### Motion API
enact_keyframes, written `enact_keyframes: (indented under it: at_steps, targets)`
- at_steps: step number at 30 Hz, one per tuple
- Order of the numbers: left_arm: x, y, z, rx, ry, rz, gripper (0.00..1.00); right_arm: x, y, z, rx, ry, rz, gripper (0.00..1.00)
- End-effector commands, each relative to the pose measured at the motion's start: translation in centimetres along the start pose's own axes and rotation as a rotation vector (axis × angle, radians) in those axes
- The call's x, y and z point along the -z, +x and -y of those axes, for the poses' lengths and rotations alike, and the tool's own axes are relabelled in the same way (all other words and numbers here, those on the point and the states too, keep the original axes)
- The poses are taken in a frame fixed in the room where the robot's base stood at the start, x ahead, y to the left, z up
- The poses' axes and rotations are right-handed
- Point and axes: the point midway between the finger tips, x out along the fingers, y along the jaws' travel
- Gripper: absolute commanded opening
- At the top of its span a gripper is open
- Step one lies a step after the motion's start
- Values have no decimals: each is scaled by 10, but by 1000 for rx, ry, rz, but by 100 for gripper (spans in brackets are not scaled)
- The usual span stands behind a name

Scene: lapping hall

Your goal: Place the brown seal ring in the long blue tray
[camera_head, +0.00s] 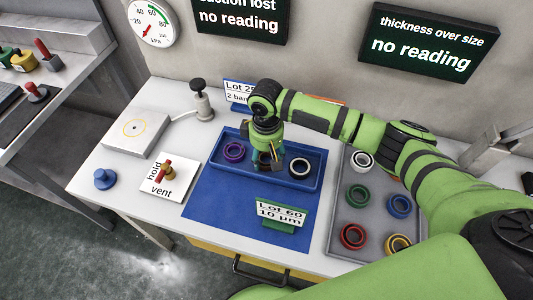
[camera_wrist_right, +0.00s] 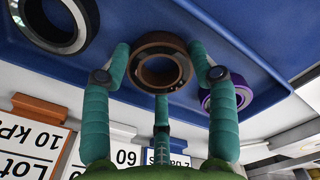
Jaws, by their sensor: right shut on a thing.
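The brown seal ring (camera_wrist_right: 159,42) is between the teal fingers of my right gripper (camera_wrist_right: 165,75) in the right wrist view, gripped from its sides. In the head view my right gripper (camera_head: 268,161) points down over the middle of the long blue tray (camera_head: 262,179), and the brown ring is mostly hidden there. In the wrist view the blue tray floor (camera_wrist_right: 215,22) lies behind the ring; I cannot tell whether they touch. A purple ring (camera_head: 226,150) is in the tray on the left, and a black ring with a white inside (camera_head: 299,177) is on the right. My left gripper is not in view.
A grey tray (camera_head: 343,215) on the right holds white, green, blue, red and yellow rings. A Lot sign (camera_head: 236,92) stands behind the blue tray. A hold/vent plate (camera_head: 150,190) lies left.

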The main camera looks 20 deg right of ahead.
Motion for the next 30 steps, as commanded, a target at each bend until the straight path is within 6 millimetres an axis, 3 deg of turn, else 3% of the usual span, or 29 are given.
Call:
enact_keyframes:
  at_steps: [4, 5, 6, 20, 30]
  targets:
    - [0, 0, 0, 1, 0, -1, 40, 0, 3, 0, 0, 1, 0, 25]
    - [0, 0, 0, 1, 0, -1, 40, 0, 2, 0, 0, 1, 0, 71]
    - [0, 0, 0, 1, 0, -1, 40, 0, 2, 0, 0, 0, 0, 83]
    - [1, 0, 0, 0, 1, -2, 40, 0, -6, 0, 0, 0, -2, 83]
    - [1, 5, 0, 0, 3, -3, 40, 1, -73, 0, 0, 0, -4, 83]
